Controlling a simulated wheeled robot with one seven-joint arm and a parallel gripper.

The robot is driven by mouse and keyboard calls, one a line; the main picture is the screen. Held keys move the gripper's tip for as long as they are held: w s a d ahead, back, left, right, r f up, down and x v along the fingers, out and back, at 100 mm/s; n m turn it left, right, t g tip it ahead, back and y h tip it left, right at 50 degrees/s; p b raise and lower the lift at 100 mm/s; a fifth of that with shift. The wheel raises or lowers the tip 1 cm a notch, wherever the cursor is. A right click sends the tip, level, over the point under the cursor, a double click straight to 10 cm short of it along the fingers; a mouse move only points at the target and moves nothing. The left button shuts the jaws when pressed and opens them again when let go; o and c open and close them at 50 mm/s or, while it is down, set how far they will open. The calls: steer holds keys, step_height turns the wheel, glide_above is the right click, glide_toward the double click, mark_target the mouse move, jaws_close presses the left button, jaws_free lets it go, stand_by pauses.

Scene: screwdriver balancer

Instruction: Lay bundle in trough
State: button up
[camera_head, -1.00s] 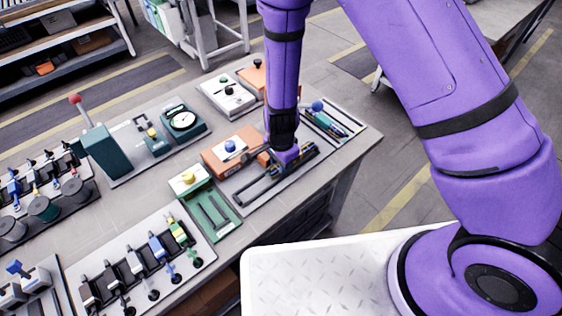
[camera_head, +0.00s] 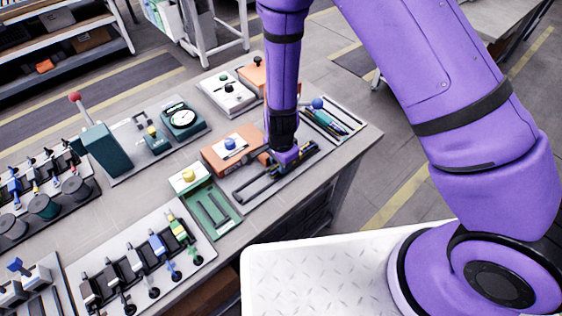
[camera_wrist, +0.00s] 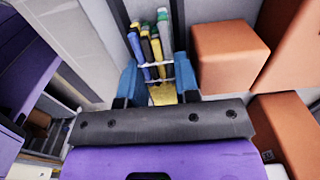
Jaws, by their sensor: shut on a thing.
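My gripper (camera_wrist: 155,88) is shut on a bundle (camera_wrist: 150,48) of several screwdrivers with blue, yellow, green and dark parts. Its blue fingers press on both sides of the bundle in the wrist view. Thin pale bands cross the bundle. In the head view my gripper (camera_head: 284,160) is low over a grey tray with a dark trough (camera_head: 258,187), beside an orange block. The bundle there is mostly hidden by my gripper. I cannot tell whether the bundle touches the trough floor.
The orange block (camera_head: 222,156) with a blue knob stands just left of my gripper. A tray of loose tools (camera_head: 325,122) lies to the right. A green tray (camera_head: 212,212) lies in front. The bench's right front edge is close by.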

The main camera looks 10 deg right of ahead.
steer(key=o, duration=0.9)
steer(key=shift+o, duration=0.2)
steer(key=shift+w, duration=0.15)
steer(key=shift+a+r, duration=0.1)
steer(key=shift+r, duration=0.05)
steer(key=shift+w+r, duration=0.1)
steer(key=shift+r, duration=0.2)
step_height(320, 180, up, 10)
steer(key=shift+s+d, duration=0.2)
steer(key=shift+s, duration=0.15)
